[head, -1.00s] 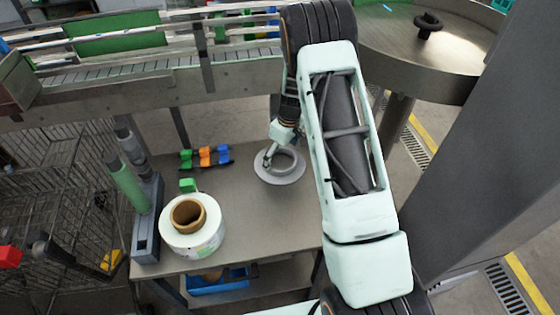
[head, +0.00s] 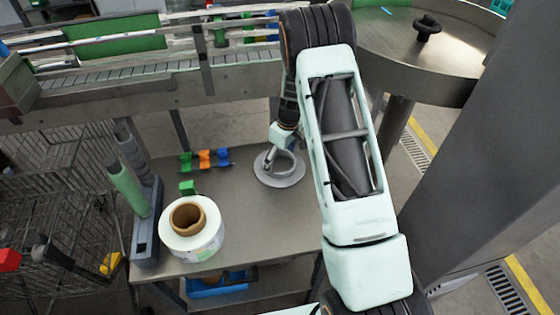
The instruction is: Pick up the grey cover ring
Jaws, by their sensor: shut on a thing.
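The grey cover ring (head: 281,179) is a flat flanged ring with a raised collar, at the right part of the metal table (head: 240,218) in the head view. My gripper (head: 272,160) reaches down to it from above and is shut on the far-left side of its collar. My arm's links pass to the right of the ring. The ring lies about level at the tabletop; I cannot tell whether it touches the table or is slightly raised. The fingertips are small and partly hidden by the collar.
A white label roll (head: 192,228) with a brown core stands at the table's front left. Colored clips (head: 205,160) lie behind. A conveyor (head: 150,85) runs along the back, and a round metal table (head: 425,55) stands at back right.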

